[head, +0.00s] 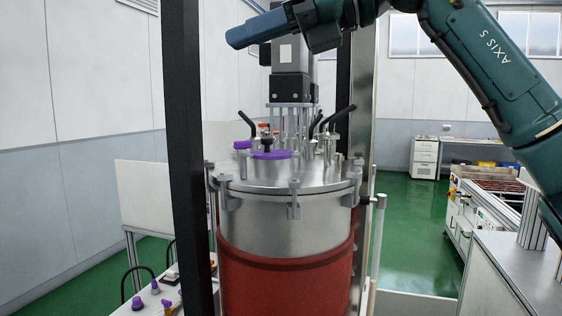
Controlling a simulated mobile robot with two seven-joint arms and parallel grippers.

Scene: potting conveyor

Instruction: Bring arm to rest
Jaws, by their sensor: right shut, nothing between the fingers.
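My right arm (490,70) comes in from the upper right and reaches across the top of the picture. My right gripper (240,35) is at its end, above a steel vessel (285,220). It points left, its blue tip is shut and it holds nothing. My left gripper is not in view.
Dark upright posts (187,150) stand beside the vessel. Black handles (247,122) and purple caps (270,155) stick up from its lid. A machine (490,215) and a grey cabinet (520,275) stand at right. Green floor (405,225) is open between vessel and machine.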

